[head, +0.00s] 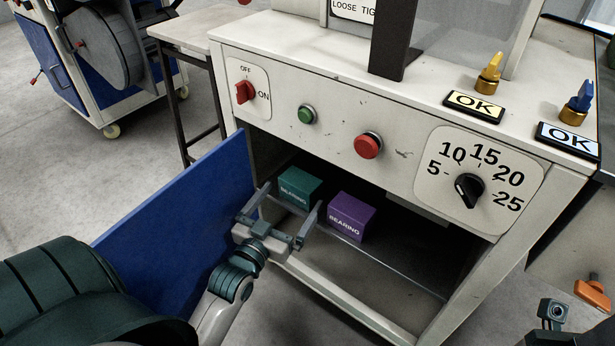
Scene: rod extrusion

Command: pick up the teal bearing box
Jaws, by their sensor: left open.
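The teal bearing box (300,184) sits inside the open lower compartment of the machine, on its shelf. White lettering reading BEARING shows on its front. A purple bearing box (352,217) sits just to its right. My left gripper (291,198) is at the compartment opening, with its two fingers spread and pointing inward. The fingers are in front of the teal box, one toward its left and one toward its right. The gripper is empty. I cannot tell whether a finger touches the box. My right gripper's fingers do not show.
A blue door (190,225) stands open left of the compartment, close beside my left arm. The control panel (330,123) with knobs and buttons overhangs the opening. A metal lower frame edge (345,306) runs below the shelf. The shelf right of the purple box looks clear.

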